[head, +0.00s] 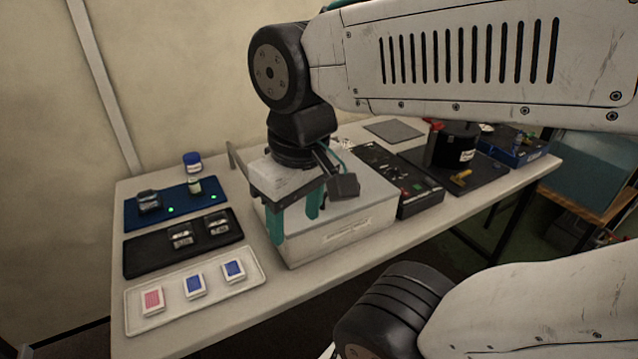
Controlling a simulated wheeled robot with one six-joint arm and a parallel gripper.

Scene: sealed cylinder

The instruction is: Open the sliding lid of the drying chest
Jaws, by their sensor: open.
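The drying chest (345,232) is a pale box with a label on its front, standing mid-table. Its flat grey lid (365,190) covers the part of the top that I can see. My gripper (296,224) points down over the chest's left front part, with its two teal fingers apart and nothing seen between them. The fingers overlap the chest in the picture; I cannot tell whether they touch it. A thin grey upright piece (234,158) shows at the back left of the chest. My gripper and wrist hide the lid's left part and any handle there.
Left of the chest lie a blue tray (177,212) and a black tray (152,258) with jars, and a white tray (215,303) with coloured tiles. A blue-capped jar (193,163) stands behind. Right are a black control box (418,190) and a black cylinder (455,148).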

